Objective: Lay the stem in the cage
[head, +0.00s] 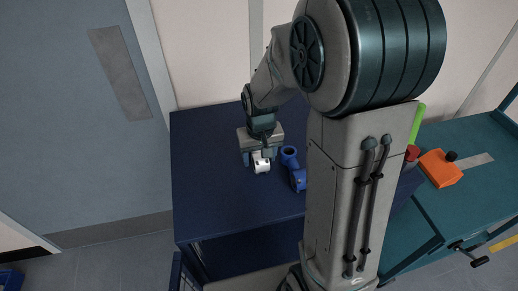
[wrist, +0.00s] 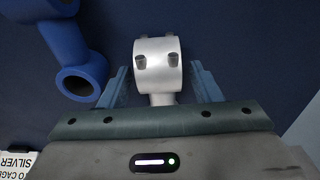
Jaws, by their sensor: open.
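A silver stem (wrist: 158,68) with dark bolts on its clamp end lies on the dark blue bench top; it also shows in the head view (head: 261,166). My gripper (wrist: 161,88) is open, with one blue finger on each side of the silver stem and visible gaps between. In the head view my gripper (head: 260,157) is low over the bench. A blue stem (head: 292,166) lies just right of it; in the wrist view this blue stem (wrist: 82,72) is at the upper left. I cannot clearly make out the cage.
The dark blue bench (head: 205,190) is clear left of my gripper. A teal bench at the right holds an orange object (head: 439,168). My arm hides much of the right.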

